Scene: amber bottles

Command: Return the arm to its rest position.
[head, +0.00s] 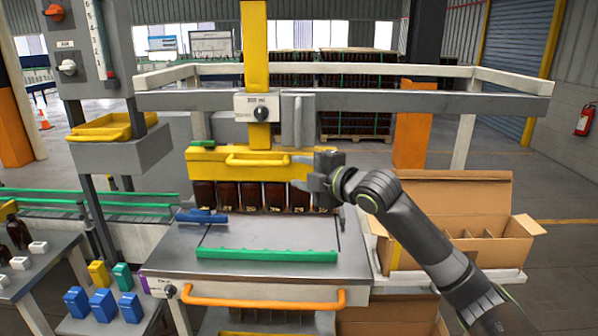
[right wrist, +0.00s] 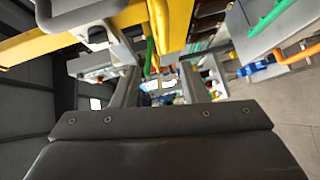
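My right arm (head: 430,235) comes in from the lower right in the head view and reaches up to the yellow clamp head (head: 222,160). My right gripper (head: 295,173) is at the right end of this head, its fingers pointing left, just right of the yellow handle (head: 258,161). The fingers stand apart with nothing between them; the right wrist view also shows them apart (right wrist: 160,88). A row of amber bottles (head: 250,195) sits under the clamp head. Whether the gripper touches the head cannot be told. My left gripper is not in view.
A grey table (head: 180,245) with a green rail (head: 266,255) and orange handle (head: 262,300) lies below. An open cardboard box (head: 450,195) with dividers stands close behind my right arm. A grey frame beam (head: 400,102) crosses above. Blue blocks (head: 102,305) sit lower left.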

